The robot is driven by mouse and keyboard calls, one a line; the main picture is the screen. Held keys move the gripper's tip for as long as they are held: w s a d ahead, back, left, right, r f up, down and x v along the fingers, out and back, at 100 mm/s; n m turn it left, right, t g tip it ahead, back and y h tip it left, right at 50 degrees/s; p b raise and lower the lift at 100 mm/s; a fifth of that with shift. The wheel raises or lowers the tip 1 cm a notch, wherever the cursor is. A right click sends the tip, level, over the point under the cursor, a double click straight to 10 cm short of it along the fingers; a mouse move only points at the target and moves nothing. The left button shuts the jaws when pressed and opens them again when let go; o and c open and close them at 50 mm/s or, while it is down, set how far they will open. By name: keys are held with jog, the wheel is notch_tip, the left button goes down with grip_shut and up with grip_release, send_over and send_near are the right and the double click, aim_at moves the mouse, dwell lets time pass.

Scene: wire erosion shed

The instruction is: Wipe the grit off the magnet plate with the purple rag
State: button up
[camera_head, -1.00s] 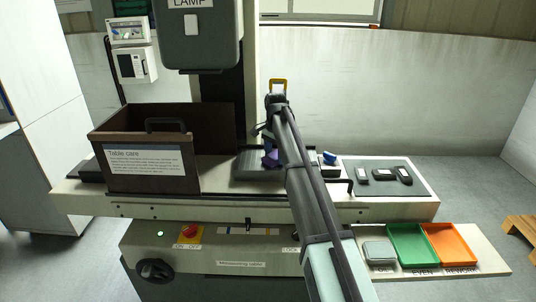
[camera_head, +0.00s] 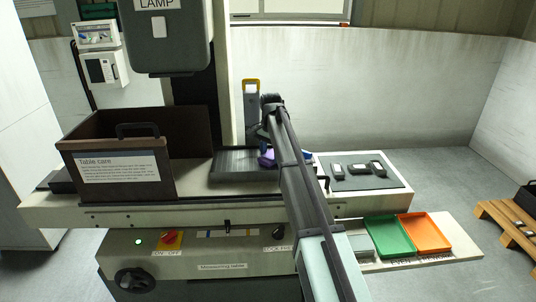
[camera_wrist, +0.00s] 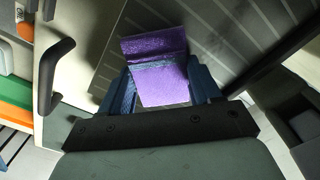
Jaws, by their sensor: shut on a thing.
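The magnet plate (camera_head: 230,165) is a dark grey ribbed plate on the machine table, right of the brown box. It fills the upper part of the wrist view (camera_wrist: 215,32). My gripper (camera_wrist: 162,90) is shut on the purple rag (camera_wrist: 158,62), which hangs folded between its blue fingers. In the head view the rag (camera_head: 266,159) shows as a small purple patch at the plate's right part, partly hidden by my arm. I cannot tell whether it touches the plate. I cannot make out grit on the visible ribs.
A brown box labelled "Table care" (camera_head: 115,170) stands left of the plate. A dark mat (camera_head: 350,184) with several small parts lies right. Green (camera_head: 391,236) and orange (camera_head: 424,232) trays sit at the front right. A black handle (camera_wrist: 51,78) shows in the wrist view.

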aim_at(236, 158)
jog(key=shift+a, duration=6.55)
jog(key=shift+w+a, duration=0.35)
jog(key=shift+w, duration=0.9)
jog(key=shift+d, duration=7.25)
jog(key=shift+a, duration=6.9)
jog(key=r, duration=0.2)
jog(key=shift+a+r, duration=0.3)
jog(key=shift+a, duration=0.05)
jog(key=shift+r, duration=2.85)
